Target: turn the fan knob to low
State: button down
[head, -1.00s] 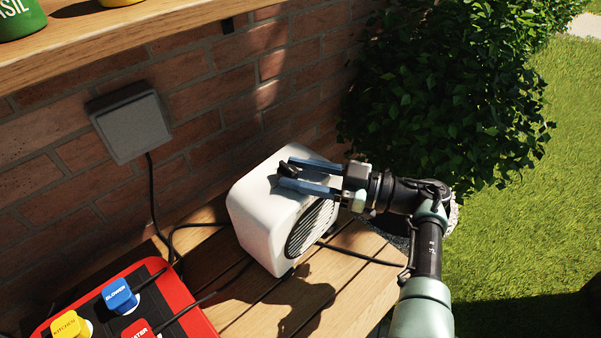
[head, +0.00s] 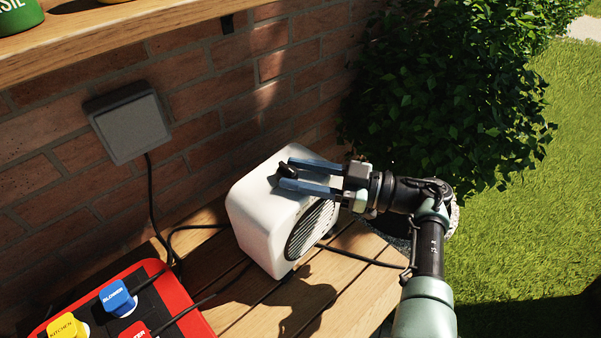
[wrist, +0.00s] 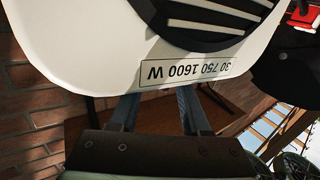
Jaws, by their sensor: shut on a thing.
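The white fan heater (head: 262,225) stands on the wooden table below the brick wall, its dark grille facing front right. A small black knob (head: 287,176) is on its top. My gripper (head: 288,174) reaches in from the right above the heater, its two blue-grey fingers shut on the knob from both sides. In the wrist view the heater (wrist: 90,60) fills the upper part, with a label reading "30 750 1600 W" upside down. The fingers (wrist: 155,112) run behind the heater's edge there, so their tips and the knob are hidden. The knob's setting cannot be read.
A red power strip (head: 185,305) with blue, yellow and red plugs is at the lower left. Black cables cross the table (head: 235,310). A grey wall box (head: 130,125) hangs on the bricks. A shelf (head: 120,40) with pots is above; a bush (head: 440,100) is at right.

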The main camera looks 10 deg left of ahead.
jog(key=shift+s+a+f+g, duration=0.2)
jog(key=shift+f+g, duration=0.1)
jog(key=shift+f, duration=0.1)
jog(key=shift+c, duration=1.8)
grip_release()
jog(key=shift+w, duration=0.1)
jog(key=shift+r, duration=0.2)
jog(key=shift+d, duration=0.1)
jog(key=d+b, duration=0.9)
jog(key=d, duration=0.3)
jog(key=shift+d, duration=0.4)
